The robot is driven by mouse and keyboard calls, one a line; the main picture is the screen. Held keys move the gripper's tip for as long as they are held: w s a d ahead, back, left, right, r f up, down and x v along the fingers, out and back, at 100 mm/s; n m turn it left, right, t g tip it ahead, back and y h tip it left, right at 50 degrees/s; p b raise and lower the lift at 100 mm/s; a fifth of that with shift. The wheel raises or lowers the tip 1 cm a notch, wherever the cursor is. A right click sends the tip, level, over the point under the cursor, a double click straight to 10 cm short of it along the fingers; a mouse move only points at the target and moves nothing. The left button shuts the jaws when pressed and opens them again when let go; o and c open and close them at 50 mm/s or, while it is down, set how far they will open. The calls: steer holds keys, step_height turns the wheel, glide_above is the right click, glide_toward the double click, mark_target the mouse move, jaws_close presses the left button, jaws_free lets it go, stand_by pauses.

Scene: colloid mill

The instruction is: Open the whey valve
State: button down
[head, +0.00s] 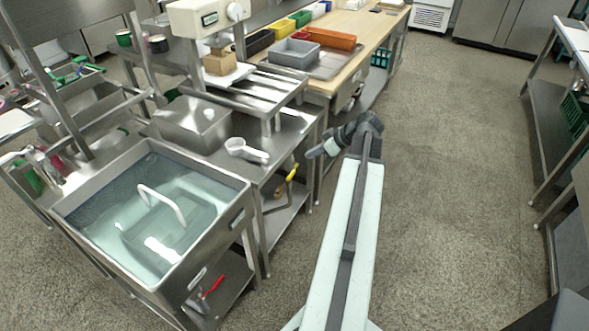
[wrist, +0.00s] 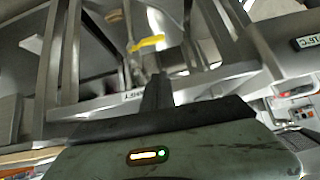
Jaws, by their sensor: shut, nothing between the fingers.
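A yellow valve handle (head: 292,172) sits on a pipe under the steel table right of the vat. It also shows in the wrist view (wrist: 147,43), beyond my fingers. A red valve handle (head: 213,285) sits low on the front of the water-filled vat (head: 243,200). I cannot read which of the two is marked as the whey valve. My gripper (head: 312,154) is in front of the steel table's right end, to the right of the yellow handle and apart from it. In the wrist view my gripper (wrist: 157,92) is shut and empty.
A white scoop (head: 246,150) and a steel box (head: 193,124) are on the steel table. Table legs and a lower shelf (head: 283,222) frame the space around the yellow handle. The wooden-topped bench (head: 350,28) stands behind. The floor (head: 445,160) to the right is clear.

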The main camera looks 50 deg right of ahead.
steer(key=b, duration=0.8)
glide_above(291, 175)
steer(key=s+d, duration=0.1)
steer(key=s, duration=0.1)
step_height(291, 175, down, 8)
steer(key=f+b, duration=0.3)
steer(key=shift+w+a+f, duration=0.1)
steer(key=shift+w+a, duration=0.05)
steer(key=shift+w, duration=0.15)
